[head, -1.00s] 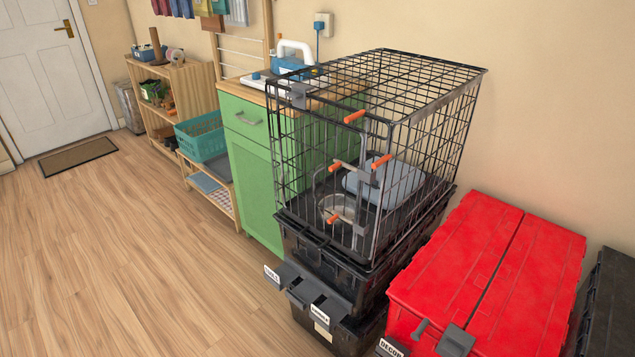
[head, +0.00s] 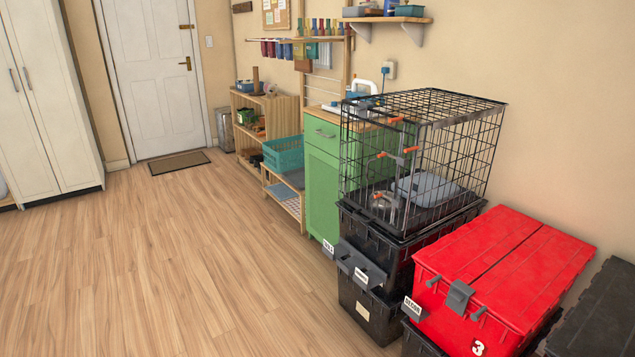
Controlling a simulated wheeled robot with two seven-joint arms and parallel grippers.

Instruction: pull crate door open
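The black wire crate (head: 470,135) stands on top of a stack of black totes, right of the middle in the head view. Its barred door (head: 365,170) is on the side facing the open floor and looks shut, though the thin bars make this hard to tell. Orange-tipped latch parts (head: 387,154) show at the crate's front. A grey-blue cushion (head: 428,189) and a metal bowl (head: 384,201) are inside. Neither of my grippers is in view.
A black tote (head: 378,312) forms the stack's bottom. A red-lidded tote (head: 520,265) stands to the right, with a dark tote (head: 595,318) beyond. A green cabinet (head: 322,190) stands close behind the crate. The wooden floor (head: 170,270) to the left is clear.

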